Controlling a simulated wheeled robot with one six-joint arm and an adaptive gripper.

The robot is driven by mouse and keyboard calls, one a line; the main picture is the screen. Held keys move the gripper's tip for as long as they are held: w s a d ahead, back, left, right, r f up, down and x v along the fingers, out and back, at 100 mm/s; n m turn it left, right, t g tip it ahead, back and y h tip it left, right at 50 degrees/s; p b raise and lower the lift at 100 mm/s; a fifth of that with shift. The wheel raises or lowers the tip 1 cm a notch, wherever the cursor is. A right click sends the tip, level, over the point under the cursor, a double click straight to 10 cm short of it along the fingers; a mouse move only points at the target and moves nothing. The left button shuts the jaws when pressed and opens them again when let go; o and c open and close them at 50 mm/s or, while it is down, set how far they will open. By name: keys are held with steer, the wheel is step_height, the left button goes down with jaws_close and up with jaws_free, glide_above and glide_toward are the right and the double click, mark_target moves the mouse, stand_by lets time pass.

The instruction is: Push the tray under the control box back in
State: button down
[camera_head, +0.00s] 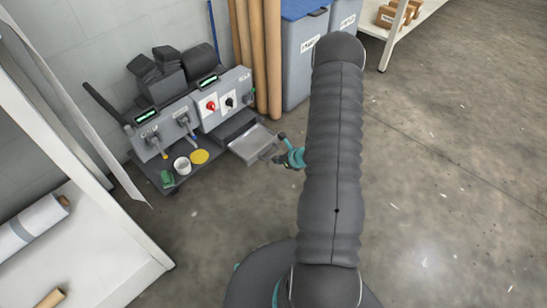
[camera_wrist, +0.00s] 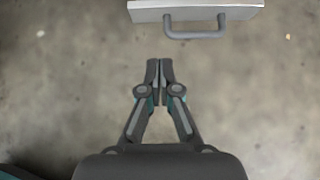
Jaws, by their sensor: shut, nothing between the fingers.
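The tray (camera_head: 250,143) is a light grey metal drawer that sticks out under the right part of the grey control box (camera_head: 222,97). In the wrist view, the tray's front edge (camera_wrist: 232,12) and its grey bar handle (camera_wrist: 194,32) show at the top. My gripper (camera_wrist: 160,64) is shut and empty, with its fingertips apart from the handle and a little to the left of its middle. In the head view my gripper (camera_head: 281,137) is close to the tray's front, partly hidden by my arm.
A lower shelf holds a white cup (camera_head: 182,165), a yellow disc (camera_head: 200,157) and a green item (camera_head: 167,178). Brown rolls (camera_head: 258,60) and grey-blue bins (camera_head: 305,60) stand behind. A white table (camera_head: 85,250) is at the left. The floor at the right is clear.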

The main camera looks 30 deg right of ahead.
mark_target(256, 156)
steer(key=shift+w+a+f, duration=0.55)
steer(key=shift+w+f, duration=0.4)
steer(key=shift+w, duration=0.6)
steer(key=shift+w+a+f, duration=0.6)
steer(key=shift+w+f, duration=0.4)
steer(key=shift+w, duration=0.5)
steer(key=shift+w+a+f, duration=0.55)
steer(key=shift+w+f, duration=0.4)
steer(key=shift+w, duration=0.6)
steer(key=shift+w, duration=0.1)
